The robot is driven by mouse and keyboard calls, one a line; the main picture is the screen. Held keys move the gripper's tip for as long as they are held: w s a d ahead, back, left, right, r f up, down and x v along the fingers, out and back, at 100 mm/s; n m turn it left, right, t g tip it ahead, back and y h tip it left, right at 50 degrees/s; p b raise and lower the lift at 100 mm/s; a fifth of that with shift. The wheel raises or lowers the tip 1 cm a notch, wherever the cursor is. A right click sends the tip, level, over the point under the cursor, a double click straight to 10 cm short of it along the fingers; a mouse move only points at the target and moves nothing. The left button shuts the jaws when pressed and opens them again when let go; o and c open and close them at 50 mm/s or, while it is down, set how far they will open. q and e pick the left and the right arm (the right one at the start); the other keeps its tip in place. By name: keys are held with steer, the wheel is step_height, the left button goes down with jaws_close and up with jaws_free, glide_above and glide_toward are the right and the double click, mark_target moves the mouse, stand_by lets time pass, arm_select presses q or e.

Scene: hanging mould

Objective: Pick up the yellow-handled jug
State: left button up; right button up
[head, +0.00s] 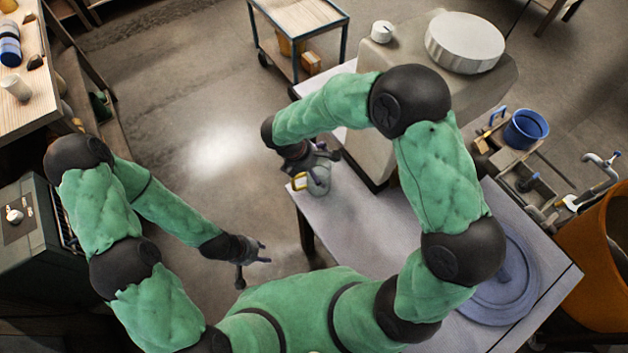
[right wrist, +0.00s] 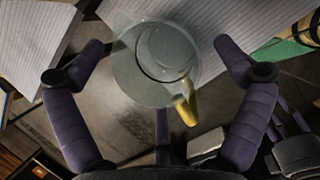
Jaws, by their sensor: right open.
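The jug (head: 319,182) is clear grey glass and stands near the left edge of the pale table, with its yellow handle (head: 299,181) towards the left. My right gripper (head: 322,160) is at the jug, partly covering it in the head view. In the right wrist view the jug (right wrist: 155,62) lies between my spread purple fingers, with visible gaps on both sides. Its yellow handle (right wrist: 187,108) points down towards the palm. My right gripper is open and holds nothing. My left gripper (head: 257,262) is open and empty over the floor, left of the table.
The pale table (head: 390,215) bears a large beige machine (head: 440,65) behind the jug and a round grey-blue disc (head: 500,280) at right. A cart (head: 300,18) stands beyond. An orange bin (head: 590,260) and blue bucket (head: 526,129) are right.

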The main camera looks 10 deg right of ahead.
steer(key=shift+x, duration=0.85)
steer(key=c, duration=1.4)
steer(key=shift+r, duration=0.1)
steer(key=shift+c, duration=0.2)
